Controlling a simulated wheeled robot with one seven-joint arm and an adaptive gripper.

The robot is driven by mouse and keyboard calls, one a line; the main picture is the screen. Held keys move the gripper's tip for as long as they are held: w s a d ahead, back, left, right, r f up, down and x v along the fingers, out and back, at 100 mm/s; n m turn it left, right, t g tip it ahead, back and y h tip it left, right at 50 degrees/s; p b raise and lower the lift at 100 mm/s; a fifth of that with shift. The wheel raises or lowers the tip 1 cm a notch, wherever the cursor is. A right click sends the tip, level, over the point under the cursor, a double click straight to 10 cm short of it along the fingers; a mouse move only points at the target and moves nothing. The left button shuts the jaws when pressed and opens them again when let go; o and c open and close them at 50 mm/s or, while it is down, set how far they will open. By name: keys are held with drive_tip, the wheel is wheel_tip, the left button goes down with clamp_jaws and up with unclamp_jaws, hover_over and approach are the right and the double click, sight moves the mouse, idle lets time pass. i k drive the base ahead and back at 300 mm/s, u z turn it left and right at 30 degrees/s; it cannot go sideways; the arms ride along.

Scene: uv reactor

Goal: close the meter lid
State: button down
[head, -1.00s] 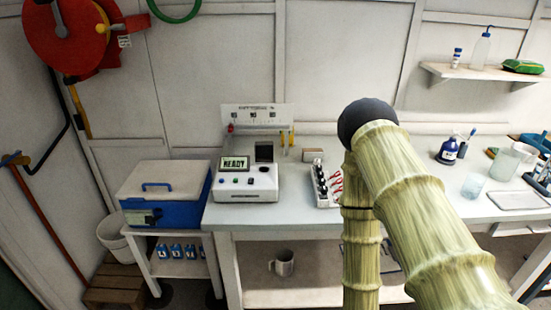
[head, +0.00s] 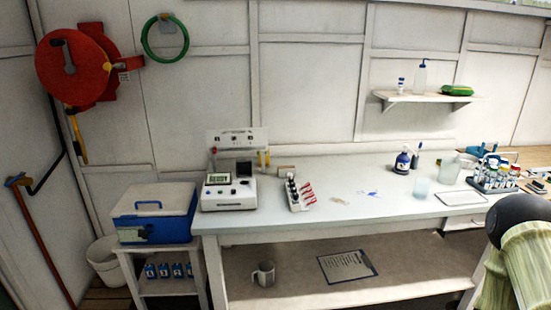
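The meter (head: 229,196) is a white box with a small greenish display (head: 218,179) on its upper left, at the left end of the bench. The display text is too small to read now. A dark square piece (head: 244,169) stands upright at the meter's back right and looks like its raised lid. My gripper is out of view. Only part of my arm, pale green-yellow with a dark round joint, shows at the lower right, well away from the meter.
A rack of red-capped vials (head: 298,194) stands just right of the meter. A blue and white cooler (head: 155,213) is to its left on a low stand. The bench middle (head: 380,205) is mostly clear; bottles and a tube rack (head: 492,176) stand at its right.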

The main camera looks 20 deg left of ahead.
sight(243, 167)
drive_tip(key=i, duration=0.6)
drive_tip(key=u, duration=0.8)
drive_tip(key=i, duration=0.55)
drive_tip(key=u, duration=0.6)
